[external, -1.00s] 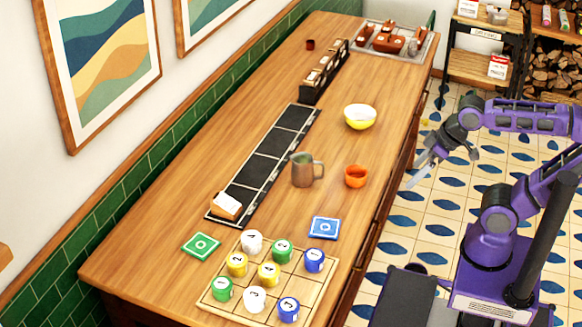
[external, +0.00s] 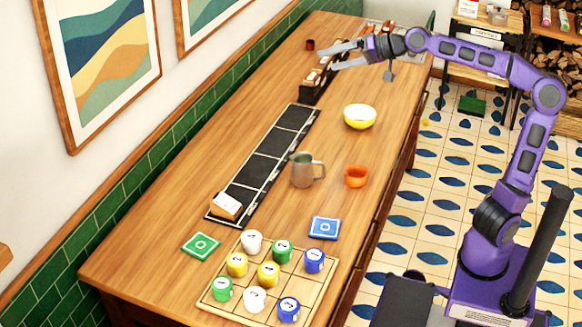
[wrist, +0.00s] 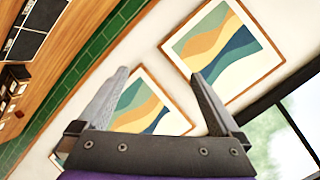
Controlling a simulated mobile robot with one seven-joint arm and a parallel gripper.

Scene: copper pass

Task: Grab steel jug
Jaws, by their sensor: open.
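The steel jug (external: 302,171) stands upright on the wooden counter, with its handle toward the right of the external view. It is not in the wrist view. My gripper (external: 326,56) is raised over the far part of the counter, well beyond the jug, with its fingers pointing left. The fingers are apart and empty, as the wrist view (wrist: 160,95) also shows, where they point toward the wall.
An orange cup (external: 356,177) stands just right of the jug, and a yellow bowl (external: 360,118) is farther back. A black tile strip (external: 262,160) runs left of the jug. A wooden board (external: 320,280) with numbered cans is at the near end. A dark rack (external: 312,90) is below my gripper.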

